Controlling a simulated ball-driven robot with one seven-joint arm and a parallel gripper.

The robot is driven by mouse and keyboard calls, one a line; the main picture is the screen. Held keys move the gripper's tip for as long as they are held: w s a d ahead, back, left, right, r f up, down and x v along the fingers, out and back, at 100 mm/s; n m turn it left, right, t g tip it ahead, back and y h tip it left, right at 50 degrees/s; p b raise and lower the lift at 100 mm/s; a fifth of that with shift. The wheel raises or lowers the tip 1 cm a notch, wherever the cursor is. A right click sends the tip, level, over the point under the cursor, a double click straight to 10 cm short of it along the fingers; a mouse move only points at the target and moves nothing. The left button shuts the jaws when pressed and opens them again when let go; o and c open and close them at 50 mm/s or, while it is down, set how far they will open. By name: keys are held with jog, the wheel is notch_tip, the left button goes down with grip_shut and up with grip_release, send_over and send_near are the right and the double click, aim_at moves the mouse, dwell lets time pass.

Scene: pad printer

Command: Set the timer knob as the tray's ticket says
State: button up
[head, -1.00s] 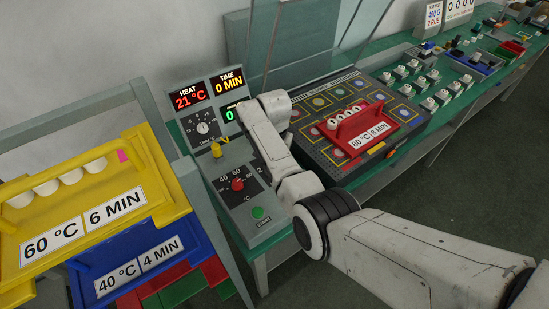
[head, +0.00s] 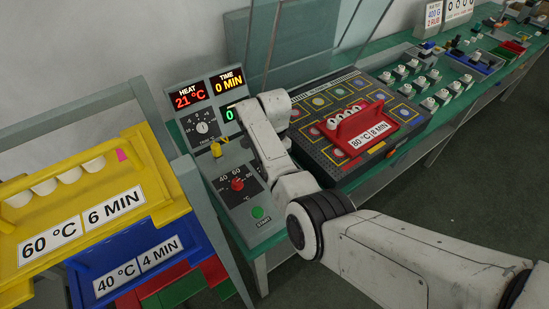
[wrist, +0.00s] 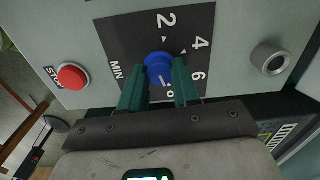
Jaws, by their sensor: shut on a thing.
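The blue timer knob (wrist: 158,66) sits on a dark dial plate marked MIN, with 2, 4, 6 and a partly covered 8, in the wrist view. My gripper (wrist: 159,82) is shut on this knob, with a green finger on each side. The knob's pointer setting is hard to read. In the head view my arm hides the knob and gripper. A red tray (head: 348,128) on the dark bed carries a ticket (head: 372,137) reading 80 °C, 8 MIN. The time display (head: 227,80) reads 0 MIN.
A red STOP button (wrist: 73,76) and a metal socket (wrist: 268,58) flank the dial. The heat display (head: 188,97) reads 21 °C. A red knob (head: 237,184) and green START button (head: 258,212) are on the panel. Yellow (head: 160,175) and blue (head: 190,250) trays stand at left.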

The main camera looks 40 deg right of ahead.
jog(key=shift+w+r, duration=0.1)
dwell(0.3)
jog(key=o, duration=1.1)
jog(key=shift+c, duration=0.2)
notch_tip(320, 180, up, 11)
jog(key=b, duration=0.1)
jog(key=shift+f, duration=0.2)
